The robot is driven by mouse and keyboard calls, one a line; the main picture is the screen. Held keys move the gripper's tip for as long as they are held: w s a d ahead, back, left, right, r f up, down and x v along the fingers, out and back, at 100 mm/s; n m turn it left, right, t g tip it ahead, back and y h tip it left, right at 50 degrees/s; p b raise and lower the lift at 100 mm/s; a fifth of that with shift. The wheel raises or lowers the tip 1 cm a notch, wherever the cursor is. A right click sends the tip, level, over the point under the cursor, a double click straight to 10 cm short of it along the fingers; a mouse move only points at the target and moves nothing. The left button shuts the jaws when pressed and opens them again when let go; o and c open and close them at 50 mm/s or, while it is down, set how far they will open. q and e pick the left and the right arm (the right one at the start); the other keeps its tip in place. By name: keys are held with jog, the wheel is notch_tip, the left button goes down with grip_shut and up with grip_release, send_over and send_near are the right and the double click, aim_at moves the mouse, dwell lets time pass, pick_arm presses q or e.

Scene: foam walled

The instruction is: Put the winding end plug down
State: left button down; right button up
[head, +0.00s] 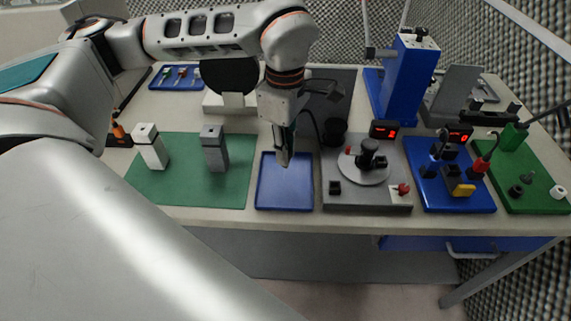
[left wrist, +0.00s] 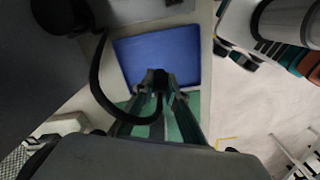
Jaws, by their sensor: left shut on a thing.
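My left gripper (head: 284,158) points down above the far part of the blue tray (head: 285,196). It is shut on the winding end plug, a small dark piece (left wrist: 160,78) between the fingertips in the left wrist view. A black cable (left wrist: 97,88) loops from the upper left toward the fingers. In the head view the plug is mostly hidden by the fingers. The blue tray also shows in the left wrist view (left wrist: 190,48), behind the fingertips, and looks empty. Whether the plug touches the tray I cannot tell. My right gripper is in neither view.
A green mat (head: 185,190) with a white block (head: 150,147) and a grey block (head: 214,148) lies left of the tray. A grey fixture with a round plate (head: 362,170) stands close on its right. Blue (head: 455,195) and green (head: 540,185) boards with plugs are farther right.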

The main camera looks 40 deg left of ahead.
pick_arm(q)
jog(key=shift+f, duration=2.4)
jog(key=shift+f, duration=0.1)
jog(key=c, duration=2)
grip_release()
notch_tip(320, 180, up, 12)
jog(key=shift+r+p, duration=0.15)
jog(key=shift+p, duration=0.2)
jog(key=shift+s, duration=0.1)
